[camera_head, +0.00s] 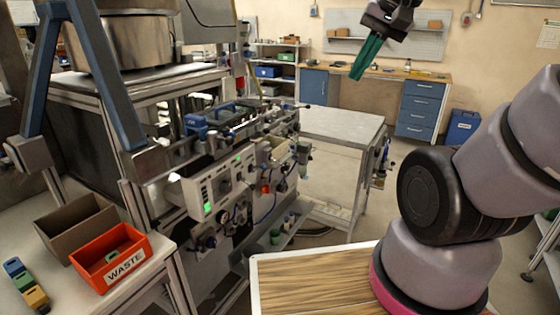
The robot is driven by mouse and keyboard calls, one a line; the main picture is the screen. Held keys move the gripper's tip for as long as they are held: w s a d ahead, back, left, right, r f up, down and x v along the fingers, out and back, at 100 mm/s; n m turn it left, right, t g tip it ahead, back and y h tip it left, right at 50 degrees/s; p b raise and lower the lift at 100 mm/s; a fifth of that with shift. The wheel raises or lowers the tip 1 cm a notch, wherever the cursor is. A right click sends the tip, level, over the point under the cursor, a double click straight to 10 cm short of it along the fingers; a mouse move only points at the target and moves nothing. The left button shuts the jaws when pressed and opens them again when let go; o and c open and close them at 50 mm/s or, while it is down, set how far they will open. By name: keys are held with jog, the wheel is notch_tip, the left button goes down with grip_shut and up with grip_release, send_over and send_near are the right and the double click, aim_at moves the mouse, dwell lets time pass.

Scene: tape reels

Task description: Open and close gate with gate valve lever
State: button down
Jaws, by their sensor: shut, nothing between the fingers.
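My gripper (358,76) is at the top, right of centre, with its long teal fingers shut and empty. It points down and left in the air, and appears well apart from the machine. The machine (222,187) stands left of centre, with a pale control panel, a green lit display, knobs and small fittings. Blue parts (212,117) with dark handles sit along its top. I cannot tell which of these parts is the gate valve lever, or whether the gate is open or shut.
A red WASTE bin (112,262) and a brown bin (76,226) stand on the bench at lower left. A grey table (342,127) stands right of the machine. A blue A-frame (105,75) and steel vessel (122,45) rise at left. Floor shows beyond the table.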

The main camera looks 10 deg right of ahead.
jog(key=w+a+f+m+g+y, duration=0.35)
jog(key=w+f+g, duration=0.25)
jog(key=w+f, duration=0.3)
jog(key=m+t+y, duration=0.9)
jog(key=m+y, duration=0.7)
jog(key=m, duration=0.7)
send_near(280, 164)
jog(key=s+f, duration=0.5)
jog(key=shift+w+a, duration=0.2)
jog(key=shift+a, duration=0.25)
jog(key=shift+a, duration=0.1)
jog(key=w+a+r, duration=0.4)
jog(key=a+r, duration=0.1)
jog(key=r, duration=0.1)
jog(key=shift+w, duration=0.4)
